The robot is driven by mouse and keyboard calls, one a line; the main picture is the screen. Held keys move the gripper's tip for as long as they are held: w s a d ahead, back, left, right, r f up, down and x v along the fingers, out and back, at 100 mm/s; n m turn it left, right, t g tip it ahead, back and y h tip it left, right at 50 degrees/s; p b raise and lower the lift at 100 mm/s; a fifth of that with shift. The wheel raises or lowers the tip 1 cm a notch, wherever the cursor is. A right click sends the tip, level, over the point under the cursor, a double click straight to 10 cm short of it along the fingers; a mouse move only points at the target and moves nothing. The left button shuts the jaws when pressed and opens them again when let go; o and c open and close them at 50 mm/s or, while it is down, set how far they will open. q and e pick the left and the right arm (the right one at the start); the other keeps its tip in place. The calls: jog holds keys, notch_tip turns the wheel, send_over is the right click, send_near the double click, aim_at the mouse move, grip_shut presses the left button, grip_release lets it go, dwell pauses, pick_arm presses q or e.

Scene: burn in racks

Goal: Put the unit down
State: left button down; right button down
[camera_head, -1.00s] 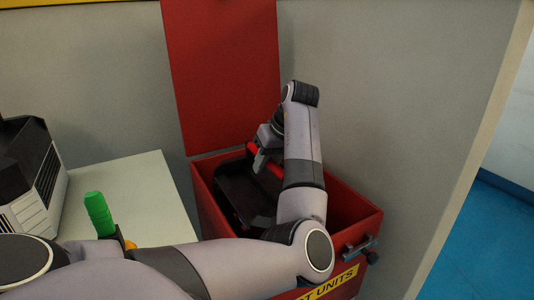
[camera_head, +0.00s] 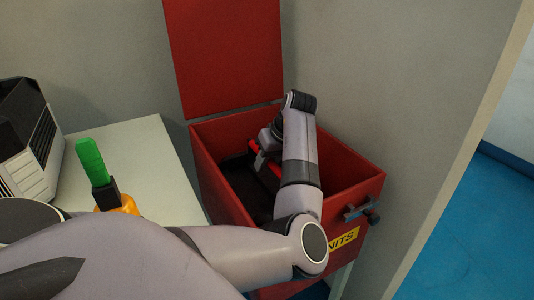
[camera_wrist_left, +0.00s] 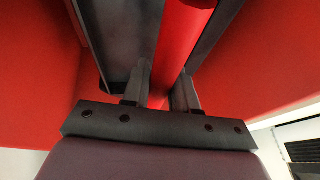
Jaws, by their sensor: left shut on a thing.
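The unit is a dark, box-like body (camera_head: 240,183) with a red handle (camera_head: 270,172). It is inside the open red bin (camera_head: 349,179), below the rim. My left gripper (camera_head: 260,158) reaches down into the bin and is shut on the red handle. In the left wrist view the handle (camera_wrist_left: 181,45) runs between the two fingers (camera_wrist_left: 160,98), with the grey unit body (camera_wrist_left: 122,35) beside it. My forearm hides part of the unit, and I cannot tell whether its underside touches the bin floor. My right gripper is not in view.
The bin's red lid (camera_head: 226,60) stands open at the back, near the wall. A latch (camera_head: 361,211) sticks out at the right. A white table (camera_head: 145,150) at left bears a black-and-white device (camera_head: 30,140). A green-handled object (camera_head: 92,162) stands nearby.

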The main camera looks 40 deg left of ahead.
pick_arm(q)
jog(key=shift+w+a+f, duration=0.1)
jog(key=shift+a+f, duration=0.05)
jog(key=shift+f, duration=0.3)
jog(key=c, duration=1.2)
grip_release()
jog(key=shift+f, duration=0.45)
jog(key=shift+c, duration=0.2)
jog(key=o, duration=0.4)
jog(key=shift+s+r, duration=0.1)
jog(key=shift+s, duration=0.1)
jog(key=shift+c, duration=0.2)
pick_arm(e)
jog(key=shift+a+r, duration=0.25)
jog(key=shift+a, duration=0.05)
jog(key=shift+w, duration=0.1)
